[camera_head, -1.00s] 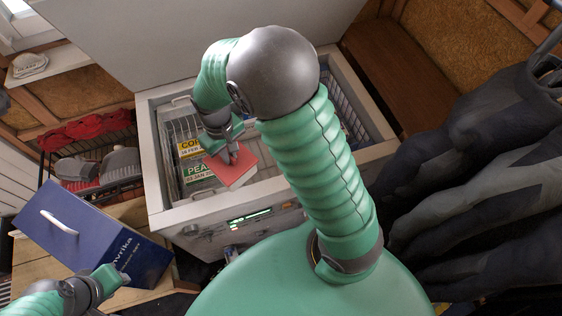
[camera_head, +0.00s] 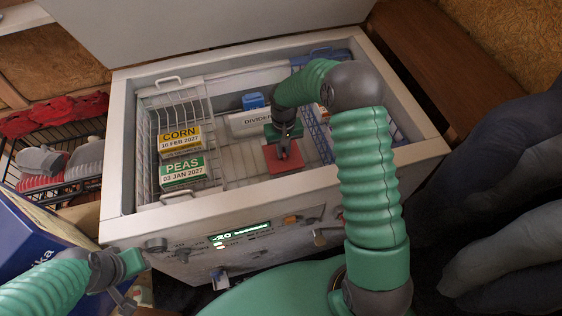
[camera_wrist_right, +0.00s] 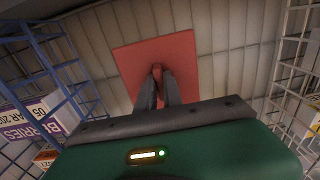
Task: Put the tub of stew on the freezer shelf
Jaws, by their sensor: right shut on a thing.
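A square red tub (camera_head: 283,157) is inside the open chest freezer, over the pale slatted shelf (camera_head: 235,165) between two wire baskets. Its red top fills the middle of the right wrist view (camera_wrist_right: 165,60). My right gripper (camera_head: 284,152) comes down from above, shut on the small upright handle at the middle of the red top. Its two fingers also show in the right wrist view (camera_wrist_right: 158,85). I cannot tell whether the tub's underside touches the shelf. My left gripper (camera_head: 125,298) is low at the left, outside the freezer and apart from the tub; its fingers are unclear.
The left wire basket (camera_head: 178,100) holds boxes labelled corn (camera_head: 180,139) and peas (camera_head: 183,172). A blue wire basket (camera_head: 318,130) is close on the right. The freezer's front rim (camera_head: 270,198) is nearest me.

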